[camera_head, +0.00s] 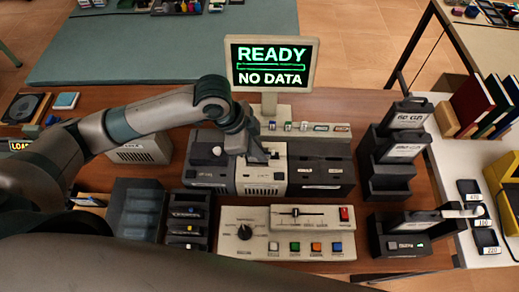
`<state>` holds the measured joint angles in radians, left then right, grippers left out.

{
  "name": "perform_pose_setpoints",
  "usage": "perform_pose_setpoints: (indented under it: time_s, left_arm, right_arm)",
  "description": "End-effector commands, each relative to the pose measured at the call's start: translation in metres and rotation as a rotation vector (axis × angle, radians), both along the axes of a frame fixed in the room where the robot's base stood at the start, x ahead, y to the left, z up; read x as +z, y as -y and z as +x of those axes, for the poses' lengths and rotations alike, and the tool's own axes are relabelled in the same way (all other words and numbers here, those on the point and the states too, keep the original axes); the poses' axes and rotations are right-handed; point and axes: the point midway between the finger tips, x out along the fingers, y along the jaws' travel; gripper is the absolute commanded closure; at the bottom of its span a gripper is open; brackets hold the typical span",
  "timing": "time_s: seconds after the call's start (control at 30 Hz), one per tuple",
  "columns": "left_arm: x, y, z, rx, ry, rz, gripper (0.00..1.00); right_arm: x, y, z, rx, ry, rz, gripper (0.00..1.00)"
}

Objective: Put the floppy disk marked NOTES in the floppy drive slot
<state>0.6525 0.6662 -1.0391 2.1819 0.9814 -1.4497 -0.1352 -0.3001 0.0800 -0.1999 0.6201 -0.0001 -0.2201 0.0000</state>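My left gripper (257,150) points down at the top of a beige drive unit (262,180) in the middle of the table. Its fingers are small and partly hidden by the wrist, so I cannot tell whether they are open or shut on something. A small dark piece shows on the beige unit just right of the fingers; I cannot tell what it is. A dark rack (187,243) at the left of the control panel holds several thin dark items with coloured edges. No NOTES label is readable. My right gripper is not in view.
A monitor (273,66) reading READY, NO DATA stands behind the units. Dark units flank the beige one. A control panel (287,223) with knob, slider and buttons lies in front. Stepped dark stands (390,180) with labelled cards are at the right. Books (470,103) stand beyond.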

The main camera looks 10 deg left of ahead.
Motion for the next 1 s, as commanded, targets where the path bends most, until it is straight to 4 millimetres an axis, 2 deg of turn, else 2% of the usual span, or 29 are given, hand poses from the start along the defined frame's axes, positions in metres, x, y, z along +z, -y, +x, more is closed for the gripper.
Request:
perform_pose_setpoints:
  time_s: [0.4,0.5,0.83,1.0]
  left_arm:
    - [0.0,0.0,0.0,0.0,0.0,0.0,1.0]
    - [0.0,0.0,0.0,0.0,0.0,0.0,0.76]
    - [0.001,0.0,0.0,0.0,0.0,0.0,0.76]
    - [0.01,0.0,0.0,0.0,0.0,0.0,0.76]
  right_arm:
    - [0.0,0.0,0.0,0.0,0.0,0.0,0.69]
    - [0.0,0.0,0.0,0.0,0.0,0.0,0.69]
    - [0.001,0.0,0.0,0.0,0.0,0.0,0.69]
    - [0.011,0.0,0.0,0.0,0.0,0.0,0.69]
